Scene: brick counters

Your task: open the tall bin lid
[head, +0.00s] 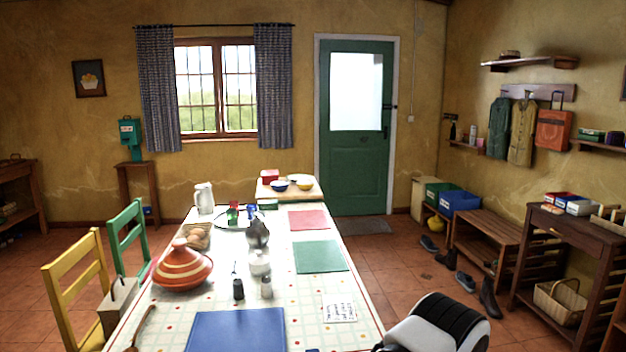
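A tall cream bin (423,200) stands on the floor against the far wall, just right of the green door. It is small and far off in the head view. Its top looks flat and closed, but I cannot make out the lid's edge clearly. Its lower right part is hidden behind the low crate stand. Neither of my grippers shows in the head view. Only a white and black part of my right arm shows at the bottom, right of centre, far from the bin.
A long table (367,320) with a patterned cloth and many items fills the middle. Green (434,205) and blue (460,201) crates stand right of the bin. Shoes (489,298) lie before a wooden bench (487,229). Tiled floor is open between table and bench.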

